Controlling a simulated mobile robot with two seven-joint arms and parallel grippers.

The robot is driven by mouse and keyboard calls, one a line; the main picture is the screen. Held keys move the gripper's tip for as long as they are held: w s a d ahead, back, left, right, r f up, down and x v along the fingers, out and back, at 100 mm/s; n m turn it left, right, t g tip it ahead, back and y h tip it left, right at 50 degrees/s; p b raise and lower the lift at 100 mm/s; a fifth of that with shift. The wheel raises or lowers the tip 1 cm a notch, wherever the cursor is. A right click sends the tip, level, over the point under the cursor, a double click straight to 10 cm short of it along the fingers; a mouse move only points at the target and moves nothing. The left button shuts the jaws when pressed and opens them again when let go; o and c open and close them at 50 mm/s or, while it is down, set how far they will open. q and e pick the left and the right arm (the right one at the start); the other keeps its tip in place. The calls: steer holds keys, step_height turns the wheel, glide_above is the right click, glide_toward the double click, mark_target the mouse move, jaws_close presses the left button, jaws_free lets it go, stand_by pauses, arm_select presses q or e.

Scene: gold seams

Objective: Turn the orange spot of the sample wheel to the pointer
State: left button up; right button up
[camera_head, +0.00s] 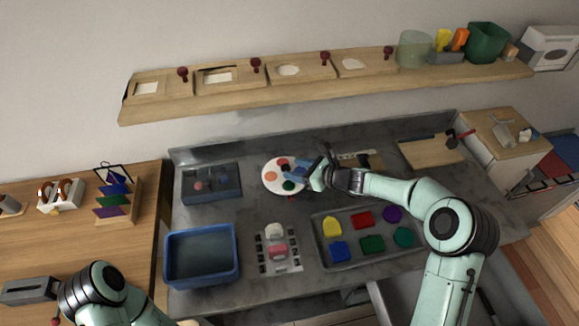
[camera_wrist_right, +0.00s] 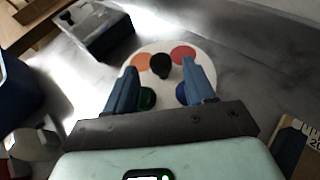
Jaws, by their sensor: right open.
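The sample wheel (camera_head: 269,187) is a white disc lying on the grey counter, with coloured spots and a dark knob at its middle. Its orange spot (camera_head: 271,176) is on the left side in the head view. In the right wrist view the wheel (camera_wrist_right: 207,65) shows the orange spot (camera_wrist_right: 140,61) at upper left, red at upper right, green and blue nearer. My right gripper (camera_head: 296,170) is open over the wheel, its blue fingers either side of the black knob (camera_wrist_right: 160,65). A small red mark, possibly the pointer, shows at the wheel's front edge. My left gripper is out of view.
A dark box (camera_head: 212,195) stands left of the wheel, a blue bin (camera_head: 167,262) at front left. A grey device (camera_head: 263,262) with pink and white parts and a tray (camera_head: 320,252) of coloured pieces lie in front. A wooden board (camera_head: 425,157) is farther right.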

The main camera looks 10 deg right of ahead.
mark_target(287, 167)
steer(key=shift+x, duration=1.6)
jaws_close()
steer(key=shift+d+p, duration=0.1)
steer(key=shift+p, duration=0.2)
